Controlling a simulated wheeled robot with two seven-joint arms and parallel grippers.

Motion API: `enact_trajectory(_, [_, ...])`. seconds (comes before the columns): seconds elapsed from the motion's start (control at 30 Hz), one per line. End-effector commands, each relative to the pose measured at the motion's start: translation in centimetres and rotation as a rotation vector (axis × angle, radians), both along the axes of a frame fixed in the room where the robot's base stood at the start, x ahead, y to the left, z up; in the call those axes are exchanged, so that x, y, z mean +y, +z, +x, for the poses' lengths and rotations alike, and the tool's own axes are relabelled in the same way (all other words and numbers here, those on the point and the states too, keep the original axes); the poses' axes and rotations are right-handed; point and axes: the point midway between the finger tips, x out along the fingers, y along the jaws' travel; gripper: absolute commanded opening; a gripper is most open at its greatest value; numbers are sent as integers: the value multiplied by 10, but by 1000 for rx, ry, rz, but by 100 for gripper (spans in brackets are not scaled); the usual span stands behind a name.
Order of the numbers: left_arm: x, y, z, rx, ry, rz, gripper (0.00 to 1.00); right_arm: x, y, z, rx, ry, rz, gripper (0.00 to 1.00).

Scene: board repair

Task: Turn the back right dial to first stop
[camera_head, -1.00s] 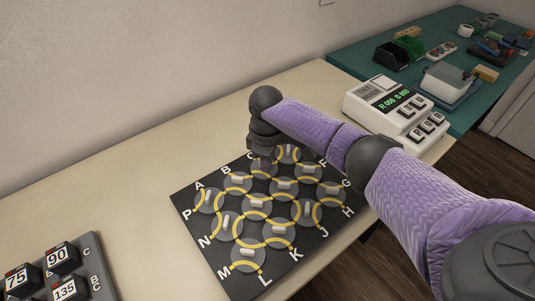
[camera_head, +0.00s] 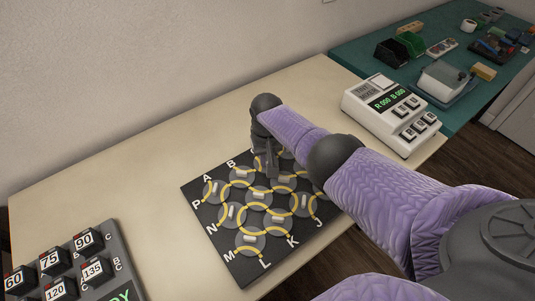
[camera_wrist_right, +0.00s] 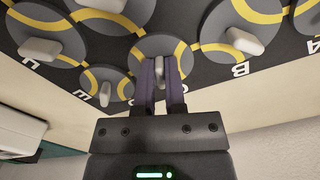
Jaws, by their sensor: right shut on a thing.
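The black dial board (camera_head: 236,268) lies on the beige table, with round grey dials, yellow arcs and white letters along its edges. My right gripper (camera_head: 271,174) points down at the board's back edge and hides part of its back right area. In the right wrist view, my right gripper (camera_wrist_right: 161,72) is shut on the pale knob of a back-edge dial (camera_wrist_right: 143,47). That dial sits between the dial by letter B (camera_wrist_right: 245,40) and the dial by letter E (camera_wrist_right: 105,88). The knob looks roughly in line with the fingers. My left gripper is not in view.
A white tester box (camera_head: 390,108) with a green display stands right of the board. A grey panel with numbered black keys (camera_head: 112,240) is at the front left. A teal bench (camera_head: 340,62) holds clutter at the back right. The table's back left is clear.

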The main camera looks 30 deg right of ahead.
Motion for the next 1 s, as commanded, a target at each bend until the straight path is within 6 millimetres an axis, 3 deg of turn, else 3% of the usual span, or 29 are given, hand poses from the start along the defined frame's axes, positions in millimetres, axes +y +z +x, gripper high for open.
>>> enact_trajectory(0.5, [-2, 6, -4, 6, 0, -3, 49, 2, 1, 2, -4, -349, 0, 0])
enact_trajectory(1.0, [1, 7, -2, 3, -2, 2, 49, 2, 1, 3, -7, -433, -1, 0])
